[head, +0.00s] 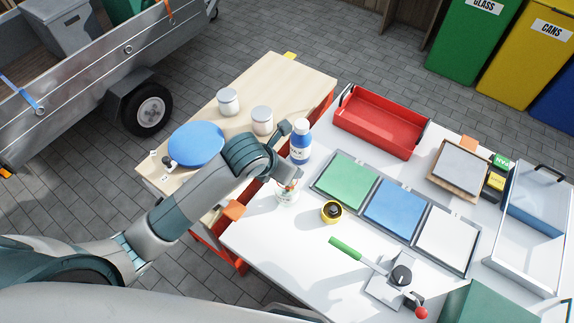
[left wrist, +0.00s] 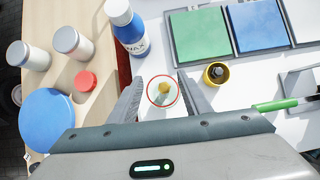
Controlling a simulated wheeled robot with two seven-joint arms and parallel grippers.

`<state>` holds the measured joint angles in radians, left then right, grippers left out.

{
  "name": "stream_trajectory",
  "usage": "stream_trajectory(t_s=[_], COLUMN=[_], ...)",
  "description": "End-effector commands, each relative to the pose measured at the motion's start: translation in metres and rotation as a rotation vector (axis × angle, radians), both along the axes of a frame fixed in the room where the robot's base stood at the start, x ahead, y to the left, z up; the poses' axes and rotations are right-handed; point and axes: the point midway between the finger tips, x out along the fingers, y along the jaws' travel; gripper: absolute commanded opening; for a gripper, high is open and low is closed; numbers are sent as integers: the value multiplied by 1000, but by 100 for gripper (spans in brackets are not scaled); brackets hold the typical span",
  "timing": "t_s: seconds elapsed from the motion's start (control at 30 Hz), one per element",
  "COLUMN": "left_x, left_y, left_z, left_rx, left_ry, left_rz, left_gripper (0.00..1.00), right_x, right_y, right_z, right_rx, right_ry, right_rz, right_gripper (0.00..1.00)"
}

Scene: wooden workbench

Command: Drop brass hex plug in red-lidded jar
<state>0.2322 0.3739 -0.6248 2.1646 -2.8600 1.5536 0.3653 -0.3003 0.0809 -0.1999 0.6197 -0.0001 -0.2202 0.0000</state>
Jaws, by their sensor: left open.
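A clear jar (head: 287,195) stands on the white bench top below my left gripper (head: 287,172). In the left wrist view the jar (left wrist: 152,99) has a thin red ring around its mouth. The brass hex plug (left wrist: 165,87) shows inside that ring; I cannot tell its exact height. My left gripper (left wrist: 161,84) is open, its fingers apart on either side of the jar mouth and touching nothing I can see. A red round lid-like disc (left wrist: 87,80) lies on the wooden surface. My right gripper is not in view.
Green (head: 346,181) and blue (head: 395,209) panels, a red tray (head: 380,125) and a green-handled fixture (head: 345,248) lie further around.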

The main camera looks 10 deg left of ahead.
Motion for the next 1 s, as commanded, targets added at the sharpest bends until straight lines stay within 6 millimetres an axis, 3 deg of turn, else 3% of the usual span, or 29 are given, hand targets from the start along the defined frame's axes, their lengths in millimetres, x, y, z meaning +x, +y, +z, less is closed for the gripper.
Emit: stream_trajectory(t_s=[0.33,0.8,1.0], left_x=[0,0,0], left_y=[0,0,0], left_z=[5,61,71], left_rx=[0,0,0], left_ry=[0,-1,0], left_rz=[0,0,0], left_gripper=[44,44,44], right_x=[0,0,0], right_y=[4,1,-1], right_z=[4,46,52], right_rx=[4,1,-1], right_ry=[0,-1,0], right_rz=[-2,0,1], right_gripper=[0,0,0])
